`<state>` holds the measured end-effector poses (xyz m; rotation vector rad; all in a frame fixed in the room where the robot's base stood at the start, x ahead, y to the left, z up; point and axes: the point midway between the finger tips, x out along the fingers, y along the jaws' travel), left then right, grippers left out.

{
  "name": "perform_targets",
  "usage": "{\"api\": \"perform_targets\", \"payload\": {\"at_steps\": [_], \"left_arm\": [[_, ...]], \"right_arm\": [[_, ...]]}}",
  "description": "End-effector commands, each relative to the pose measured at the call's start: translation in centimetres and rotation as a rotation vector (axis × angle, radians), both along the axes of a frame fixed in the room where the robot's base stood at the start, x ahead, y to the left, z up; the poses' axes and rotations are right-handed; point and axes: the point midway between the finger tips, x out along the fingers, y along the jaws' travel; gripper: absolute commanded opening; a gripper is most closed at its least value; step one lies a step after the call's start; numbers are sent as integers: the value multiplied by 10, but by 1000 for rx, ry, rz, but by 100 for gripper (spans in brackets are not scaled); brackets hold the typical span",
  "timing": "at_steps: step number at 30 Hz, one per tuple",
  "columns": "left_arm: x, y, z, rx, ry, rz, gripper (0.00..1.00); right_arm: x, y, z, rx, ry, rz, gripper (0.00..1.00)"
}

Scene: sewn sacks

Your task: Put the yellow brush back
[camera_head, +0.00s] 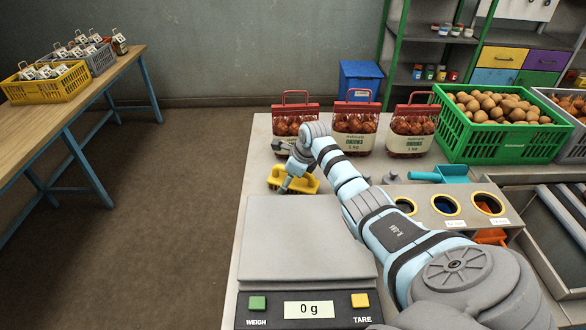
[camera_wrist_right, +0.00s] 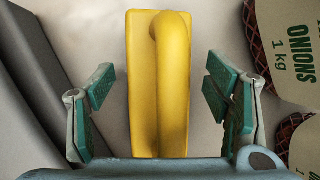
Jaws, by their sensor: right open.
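The yellow brush (camera_head: 305,184) lies on the grey worktop behind the scale, beside the row of onion sacks. In the right wrist view the yellow brush (camera_wrist_right: 160,85) shows from above, with its curved handle running lengthwise over a flat yellow block. My right gripper (camera_head: 281,168) is over the brush, and its arm hides part of it. In the wrist view the green finger pads of the right gripper (camera_wrist_right: 158,92) stand apart on either side of the brush, with gaps to it. My left gripper is not in view.
Sacks of onions (camera_head: 354,128) with red handles stand behind the brush. A scale (camera_head: 307,238) reading 0 g sits in front. A blue scoop (camera_head: 440,174), a panel with round holes (camera_head: 432,221) and a green crate (camera_head: 501,145) are to the right.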

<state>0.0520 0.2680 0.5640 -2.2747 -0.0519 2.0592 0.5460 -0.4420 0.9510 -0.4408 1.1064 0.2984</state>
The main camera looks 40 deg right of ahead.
Motion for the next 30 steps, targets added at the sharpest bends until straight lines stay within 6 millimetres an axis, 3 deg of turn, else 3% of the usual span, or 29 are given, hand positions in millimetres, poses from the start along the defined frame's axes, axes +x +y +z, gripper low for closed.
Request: {"api": "perform_targets", "payload": {"at_steps": [6, 12, 30], "left_arm": [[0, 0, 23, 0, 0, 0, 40], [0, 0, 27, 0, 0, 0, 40], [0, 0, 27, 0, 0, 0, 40]], "right_arm": [[-23, -1, 55, -6, -2, 3, 72], [-42, -2, 93, -4, -1, 1, 72], [-46, -1, 100, -1, 1, 1, 72]]}}
